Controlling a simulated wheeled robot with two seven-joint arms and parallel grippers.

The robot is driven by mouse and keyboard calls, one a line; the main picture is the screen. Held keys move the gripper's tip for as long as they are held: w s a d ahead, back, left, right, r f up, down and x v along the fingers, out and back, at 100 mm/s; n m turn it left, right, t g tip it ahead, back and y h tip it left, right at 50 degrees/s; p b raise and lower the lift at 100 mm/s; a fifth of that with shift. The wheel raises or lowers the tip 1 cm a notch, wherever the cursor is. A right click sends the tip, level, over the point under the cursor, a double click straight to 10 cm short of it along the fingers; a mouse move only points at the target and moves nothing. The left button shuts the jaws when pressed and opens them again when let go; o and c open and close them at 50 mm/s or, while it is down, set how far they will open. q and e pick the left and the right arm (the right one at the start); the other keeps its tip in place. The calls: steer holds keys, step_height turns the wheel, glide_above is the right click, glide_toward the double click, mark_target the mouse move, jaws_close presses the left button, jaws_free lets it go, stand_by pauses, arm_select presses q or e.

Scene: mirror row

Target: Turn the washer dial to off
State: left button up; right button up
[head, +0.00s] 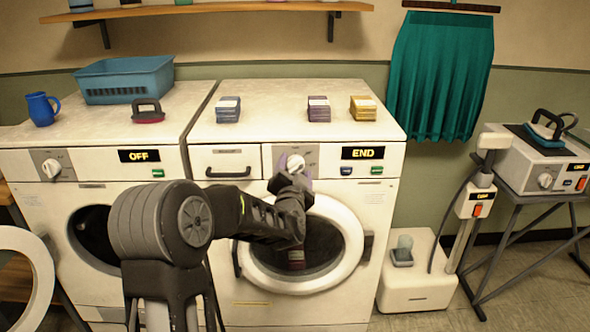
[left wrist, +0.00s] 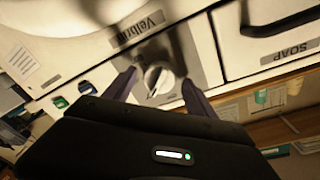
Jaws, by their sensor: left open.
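The right-hand washer (head: 230,255) has a white dial (head: 295,163) on a grey panel. The display (head: 363,153) beside it reads END. In the left wrist view the dial (left wrist: 158,79) shows a dark pointer line. My left gripper (head: 295,173) is open in front of this panel, partly covering it in the head view. In the left wrist view its two fingers (left wrist: 158,84) appear one on each side of the dial. I cannot tell whether they touch it. My right gripper is not in view.
The left washer (head: 100,182) has its own dial (head: 51,168) and reads OFF; its door stands open. A closed drawer (head: 226,162) is left of the dial.

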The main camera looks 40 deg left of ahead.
arm_select(q)
steer(key=shift+c, duration=0.3)
steer(key=c, duration=1.3)
steer(key=shift+f+n+b, duration=0.25)
steer(key=shift+n+b, duration=0.35)
steer(key=shift+b, duration=0.55)
steer(key=n+b, duration=0.3)
steer(key=b, duration=0.1)
steer(key=n+b, duration=0.3)
steer(key=b, duration=0.1)
steer(key=shift+d+f+t+y, duration=0.1)
steer(key=shift+f+t+y, duration=0.05)
steer(key=shift+t+y, duration=0.2)
steer(key=shift+r+n+y+b, duration=0.2)
steer(key=shift+n+y+b, duration=0.05)
steer(key=shift+n+b, duration=1.25)
steer(key=o, duration=1.4)
steer(key=shift+c, duration=0.2)
steer(key=shift+s, duration=0.1)
